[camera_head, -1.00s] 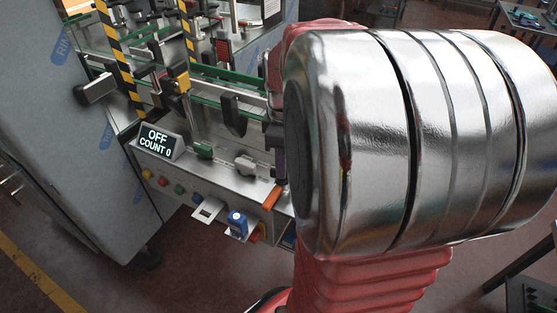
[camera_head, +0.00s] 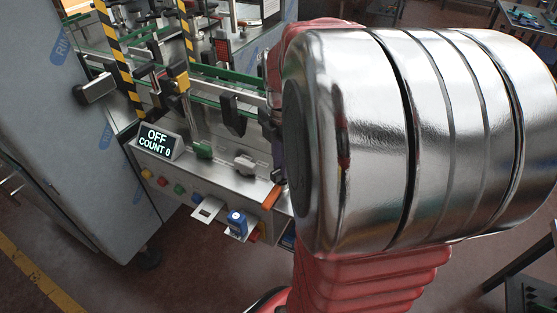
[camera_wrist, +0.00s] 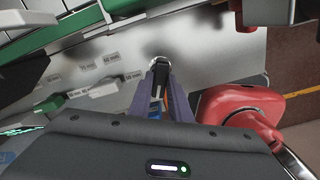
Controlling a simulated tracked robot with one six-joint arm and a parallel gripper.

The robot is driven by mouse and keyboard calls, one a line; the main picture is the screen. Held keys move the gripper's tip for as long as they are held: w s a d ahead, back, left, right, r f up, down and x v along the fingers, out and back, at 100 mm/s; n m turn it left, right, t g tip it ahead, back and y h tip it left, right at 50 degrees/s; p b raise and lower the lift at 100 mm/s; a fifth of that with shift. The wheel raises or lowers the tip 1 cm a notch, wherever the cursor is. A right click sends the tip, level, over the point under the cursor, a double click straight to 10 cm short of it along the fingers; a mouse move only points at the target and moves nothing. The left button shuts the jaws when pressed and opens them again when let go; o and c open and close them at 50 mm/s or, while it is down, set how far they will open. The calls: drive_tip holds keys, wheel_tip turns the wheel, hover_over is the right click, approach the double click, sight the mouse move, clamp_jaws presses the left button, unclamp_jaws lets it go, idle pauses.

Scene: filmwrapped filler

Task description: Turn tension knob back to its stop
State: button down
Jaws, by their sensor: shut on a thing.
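In the wrist view, my gripper (camera_wrist: 160,80) has its two purple-grey fingers closed around a narrow dark grip, which I take to be the tension knob (camera_wrist: 160,65). A pale round rim shows just beyond the fingertips, against the metal panel. The knob's angle and any stop mark cannot be made out. In the head view, my silver and red arm covers the knob and most of the gripper; only a sliver of purple finger shows at the arm's left edge.
The machine's display (camera_head: 157,142) reads OFF, COUNT 0. A green slider (camera_head: 203,150) and a grey one (camera_head: 245,164) sit on the front panel. An orange handle (camera_head: 271,197) is beside my arm. A red rounded part (camera_wrist: 240,108) lies right of the fingers. Rails run above.

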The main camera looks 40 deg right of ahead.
drive_tip(key=shift+n, duration=0.7)
drive_tip(key=c, duration=1.6)
unclamp_jaws()
drive_tip(key=shift+c, duration=0.2)
wheel_tip(320, 180, up, 14)
drive_tip(key=shift+f, duration=0.15)
